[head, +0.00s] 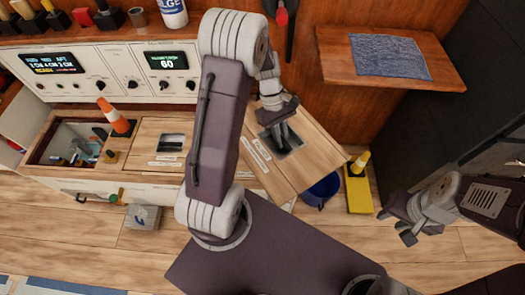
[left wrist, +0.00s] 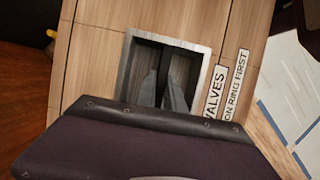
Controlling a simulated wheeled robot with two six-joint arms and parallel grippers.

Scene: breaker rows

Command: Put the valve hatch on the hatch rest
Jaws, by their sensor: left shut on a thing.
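The valve hatch (head: 310,165) is a light wooden panel with a recessed metal-framed pull and white labels. It sits askew to the bench in the head view, its right corner out over the floor. My left gripper (head: 283,138) is shut on the pull inside the recess. In the left wrist view the fingers (left wrist: 165,92) reach into the recess of the hatch (left wrist: 95,60), beside a label reading "VALVES". A wooden wall shelf with a blue-grey mat (head: 390,55) at the upper right looks like the hatch rest. My right gripper (head: 398,225) is empty and open at the right.
A blue bucket (head: 321,190) and a yellow stand (head: 359,190) are on the floor. The shelf mat is clear.

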